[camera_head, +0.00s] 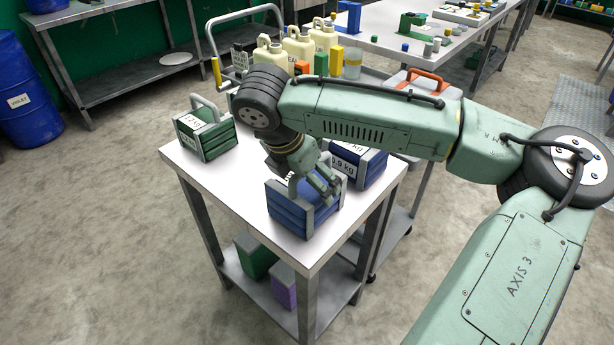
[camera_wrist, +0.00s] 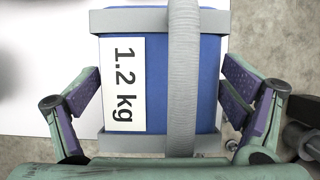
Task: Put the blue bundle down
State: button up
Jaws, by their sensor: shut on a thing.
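A blue bundle (camera_head: 290,212) with grey end bands and a grey handle is at the front corner of the white-topped table (camera_head: 222,182). I cannot tell whether its underside touches the top. In the wrist view the blue bundle (camera_wrist: 208,85) fills the middle, with a "1.2 kg" label and its handle (camera_wrist: 181,90) running over it. My gripper (camera_head: 322,186) is over the bundle, and its fingers (camera_wrist: 165,95) reach along both sides, shut on it. A second blue bundle (camera_head: 372,168), labelled 0.9 kg, stands just behind, partly hidden by my arm.
A green bundle (camera_head: 206,136) stands at the table's back left, with bare top between it and the blue one. A green box (camera_head: 254,258) and a purple box (camera_head: 283,285) are on the lower shelf. A trolley with cream jugs (camera_head: 298,45) is behind.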

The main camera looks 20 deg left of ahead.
jog(key=shift+f, duration=0.1)
jog(key=o, duration=1.6)
jog(key=b+v, duration=0.1)
jog(key=v, duration=1.1)
jog(key=shift+r+b, duration=0.25)
jog(key=shift+b, duration=0.1)
